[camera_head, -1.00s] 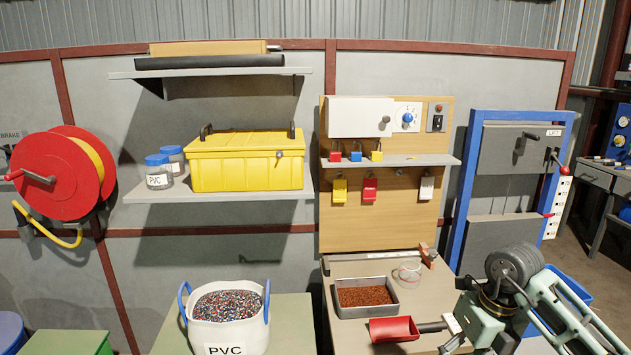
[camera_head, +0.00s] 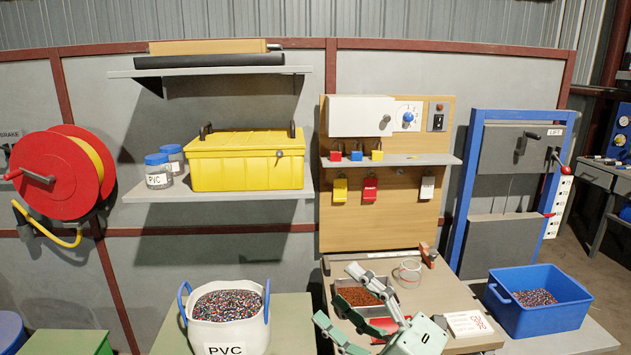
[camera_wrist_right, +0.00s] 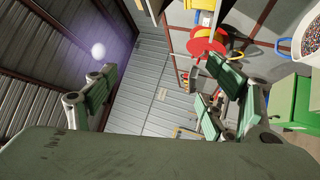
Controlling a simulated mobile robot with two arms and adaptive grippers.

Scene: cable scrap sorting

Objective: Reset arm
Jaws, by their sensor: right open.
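My right gripper (camera_head: 336,294) is at the lower middle of the head view, open, with nothing between its fingers. My left gripper is not in view.
A white PVC bucket (camera_head: 230,335) of mixed granules stands left of the gripper. A blue bin (camera_head: 540,316) with granules stands right. A clear cup (camera_head: 410,273) is on the bench. Above are a yellow toolbox (camera_head: 245,165) on a shelf and a lock board (camera_head: 390,220).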

